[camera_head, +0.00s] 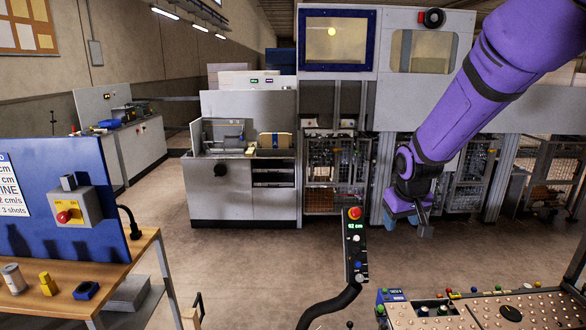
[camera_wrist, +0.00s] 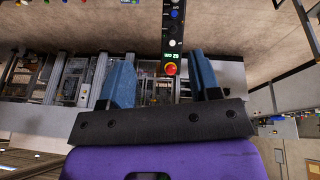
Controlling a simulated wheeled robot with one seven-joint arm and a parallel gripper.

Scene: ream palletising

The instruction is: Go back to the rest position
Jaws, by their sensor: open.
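My gripper (camera_wrist: 165,85) is open and empty in the wrist view, with its two blue fingers apart and nothing between them but the distant machinery and the control post. In the head view my purple arm comes in from the top right, and my gripper (camera_head: 405,226) hangs at its lower end in mid air, in front of the machine. The fingertips are small and partly hidden there. No ream can be made out in either view.
A control post (camera_head: 356,250) with a red button stands at the centre front. A perforated table (camera_head: 490,312) is at bottom right. A wooden bench (camera_head: 50,305) with a blue panel (camera_head: 60,190) is at left. Grey machines line the back. Bare floor lies between.

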